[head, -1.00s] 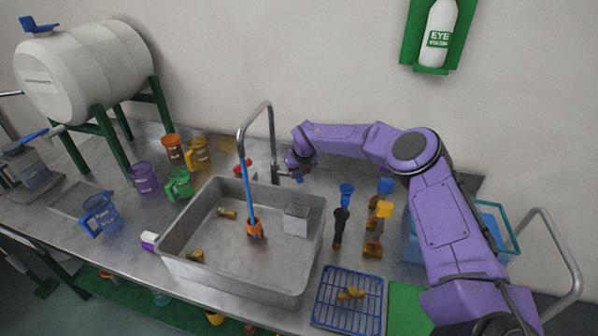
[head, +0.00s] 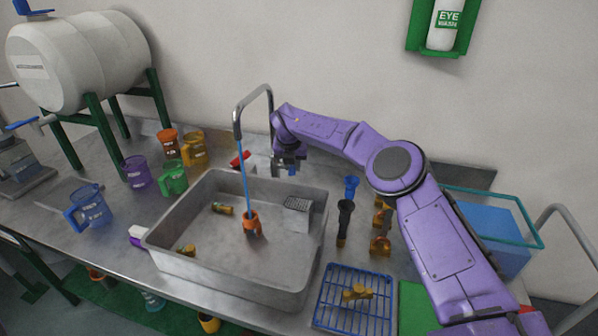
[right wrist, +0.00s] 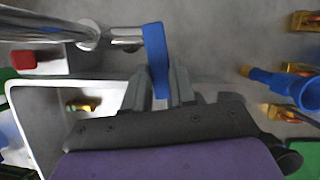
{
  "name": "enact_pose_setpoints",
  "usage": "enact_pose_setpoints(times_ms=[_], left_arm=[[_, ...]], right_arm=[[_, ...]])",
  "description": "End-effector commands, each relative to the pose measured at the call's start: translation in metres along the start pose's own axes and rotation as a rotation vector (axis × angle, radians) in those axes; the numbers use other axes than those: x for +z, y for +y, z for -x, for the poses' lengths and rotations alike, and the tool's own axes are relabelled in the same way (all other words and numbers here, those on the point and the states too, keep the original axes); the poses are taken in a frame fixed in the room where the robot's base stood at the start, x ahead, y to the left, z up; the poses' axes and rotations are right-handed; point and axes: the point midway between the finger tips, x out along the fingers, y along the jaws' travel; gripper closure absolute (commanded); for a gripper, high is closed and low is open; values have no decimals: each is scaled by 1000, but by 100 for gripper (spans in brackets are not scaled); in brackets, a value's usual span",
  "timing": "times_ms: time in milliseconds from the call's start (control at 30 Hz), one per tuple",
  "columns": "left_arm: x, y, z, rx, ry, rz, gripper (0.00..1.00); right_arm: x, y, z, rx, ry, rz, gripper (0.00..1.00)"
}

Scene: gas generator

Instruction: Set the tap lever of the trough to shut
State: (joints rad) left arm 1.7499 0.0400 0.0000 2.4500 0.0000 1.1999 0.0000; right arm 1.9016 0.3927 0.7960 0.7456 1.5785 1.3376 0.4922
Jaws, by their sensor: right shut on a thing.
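The grey trough (head: 165,218) is set in the metal counter, with a steel gooseneck tap (head: 238,112) at its back edge. In the right wrist view, the tap's blue lever (right wrist: 155,50) stands out from the steel tap body (right wrist: 90,35). My right gripper (right wrist: 160,88) is shut on the lever's near end, one finger on each side. In the head view, my right gripper (head: 288,168) is just right of the tap's base, and the lever is mostly hidden there. My left gripper is not in view.
A thin blue rod or stream (head: 244,180) runs from below the spout to an orange item (head: 252,223) in the trough. A blue funnel (head: 351,187) and brass fittings (head: 381,240) stand right of the trough. Several coloured jugs stand left, near a white tank (head: 80,60).

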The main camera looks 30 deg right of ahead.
Motion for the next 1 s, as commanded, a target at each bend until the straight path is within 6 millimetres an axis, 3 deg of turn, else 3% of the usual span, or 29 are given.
enact_pose_setpoints(times_ms=[400,900,933,1000], left_arm=[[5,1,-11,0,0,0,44],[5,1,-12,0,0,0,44],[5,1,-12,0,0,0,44],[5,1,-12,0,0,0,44]], right_arm=[[-2,7,4,-62,-1,-163,100],[-2,9,5,-69,-2,-180,100],[-2,9,5,-69,-3,-180,69],[-2,9,5,-69,-2,-179,49]])
